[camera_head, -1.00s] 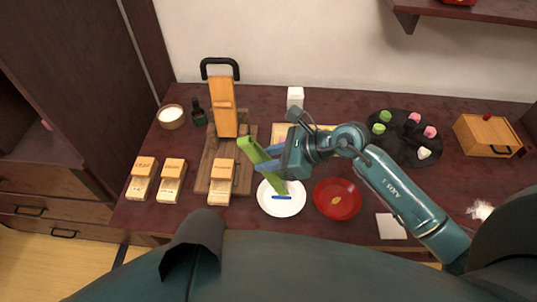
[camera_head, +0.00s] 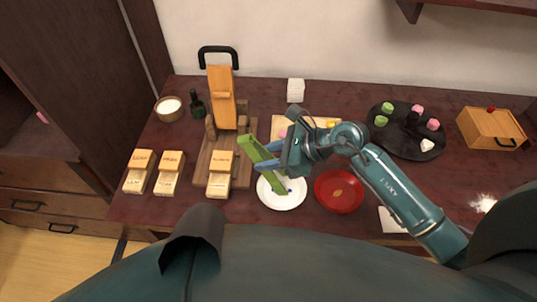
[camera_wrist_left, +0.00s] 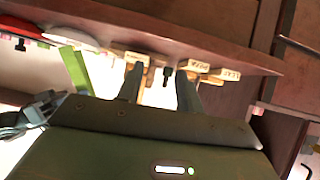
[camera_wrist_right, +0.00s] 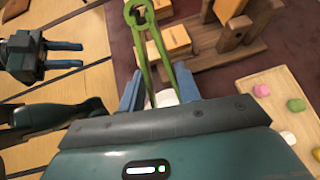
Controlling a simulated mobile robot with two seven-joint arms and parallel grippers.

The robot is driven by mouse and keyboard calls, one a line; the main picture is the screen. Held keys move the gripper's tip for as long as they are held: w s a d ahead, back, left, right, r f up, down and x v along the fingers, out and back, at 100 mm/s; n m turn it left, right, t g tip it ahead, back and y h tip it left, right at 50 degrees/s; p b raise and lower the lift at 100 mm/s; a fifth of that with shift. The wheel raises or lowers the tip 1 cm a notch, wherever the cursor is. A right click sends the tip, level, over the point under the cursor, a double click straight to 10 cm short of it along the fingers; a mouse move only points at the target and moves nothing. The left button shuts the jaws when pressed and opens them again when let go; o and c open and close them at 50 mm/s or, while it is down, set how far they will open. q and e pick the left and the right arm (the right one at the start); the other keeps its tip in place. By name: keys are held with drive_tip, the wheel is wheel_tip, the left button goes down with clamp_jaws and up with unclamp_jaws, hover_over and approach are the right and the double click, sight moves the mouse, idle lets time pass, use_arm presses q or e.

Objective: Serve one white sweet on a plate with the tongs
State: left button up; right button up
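My right gripper (camera_head: 270,156) is shut on the green tongs (camera_head: 262,160), which slant down with their lower end over the white plate (camera_head: 282,201). In the right wrist view the tongs (camera_wrist_right: 150,45) stand between the fingers. A small blue mark shows on the plate, partly hidden by the tongs; I see no sweet there. A white sweet (camera_head: 427,145) sits on the dark round tray (camera_head: 400,151).
A red plate (camera_head: 338,204) is right of the white plate. Several labelled wooden blocks (camera_head: 168,183) and a wooden stand (camera_head: 205,180) are on the left. A wooden box (camera_head: 490,130) stands at the far right. A white napkin (camera_head: 392,222) lies near the front edge.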

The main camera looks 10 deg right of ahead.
use_arm(q)
drive_tip(key=shift+f, duration=0.15)
